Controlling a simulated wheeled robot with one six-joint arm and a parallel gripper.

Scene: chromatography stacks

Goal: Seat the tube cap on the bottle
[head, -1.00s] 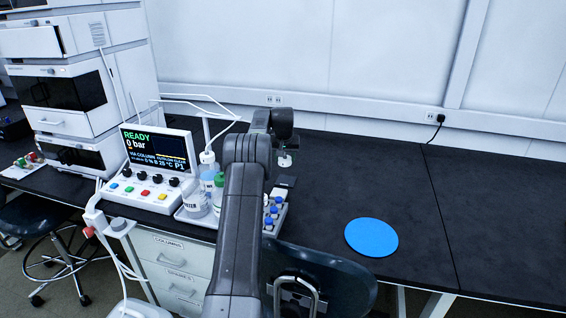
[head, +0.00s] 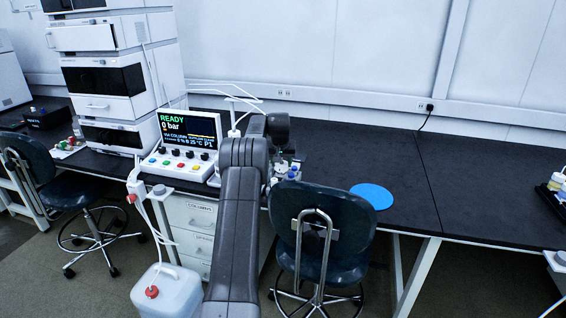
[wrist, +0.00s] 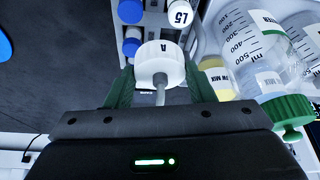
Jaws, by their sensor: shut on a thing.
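A white tube cap (wrist: 160,62) marked "A", with a grey tube, sits between the green fingers of my gripper (wrist: 160,82) in the wrist view. My gripper is shut on it. Clear graduated bottles (wrist: 246,45) stand to the right of the cap in the wrist view. The cap is apart from them, and I cannot tell which one the task means. A green cap (wrist: 288,108) shows at the lower right. In the head view, my arm hides most of the bottles, and the held cap is not clear.
Blue-capped vials (wrist: 130,12) and a white-topped one marked "L5" (wrist: 181,14) stand beyond the held cap. A READY display (head: 190,130) stands left of my arm, and a blue disc (head: 372,196) lies on the dark bench (head: 420,205). A chair (head: 322,225) stands in front.

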